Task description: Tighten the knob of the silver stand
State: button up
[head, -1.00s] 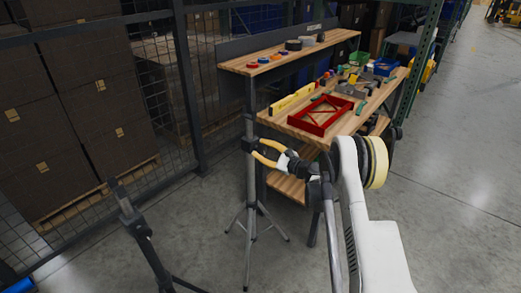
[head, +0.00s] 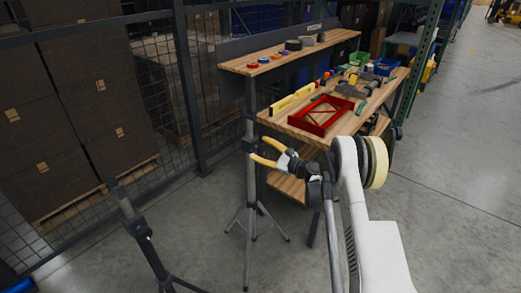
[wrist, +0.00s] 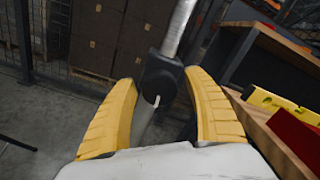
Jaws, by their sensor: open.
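The silver stand (head: 249,185) stands upright on splayed legs in front of the workbench, with a dark collar at about bench height. In the wrist view its silver pole (wrist: 178,28) runs into the black collar (wrist: 160,76), which has a small pale curved piece (wrist: 151,102) on the side facing me. I cannot tell the knob's exact shape. My gripper (head: 256,148) is at the collar. In the wrist view my gripper (wrist: 161,80) has its yellow fingers open, one on each side of the collar, with visible gaps. The fingers hide part of the collar in the head view.
A dark stand (head: 140,235) is at the lower left. A mesh fence (head: 190,90) is behind. The floor at right is clear.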

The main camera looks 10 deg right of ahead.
jog(key=v, duration=1.2)
jog(key=s+a+r+n+g+h, duration=0.1)
jog(key=s+a+r+n+g, duration=0.15)
jog(key=a+r+n, duration=0.45)
jog(key=s+a+r+n+g+h, duration=0.3)
jog(key=s+a+r+n, duration=0.15)
jog(key=s+r, duration=0.5)
jog(key=s+d+n+g+h, duration=0.1)
jog(key=s+n+h, duration=0.5)
jog(key=s, duration=2)
jog(key=n+g, duration=0.1)
jog(key=n, duration=0.4)
jog(key=shift+s+f+h, duration=0.3)
jog(key=shift+s+f, duration=0.1)
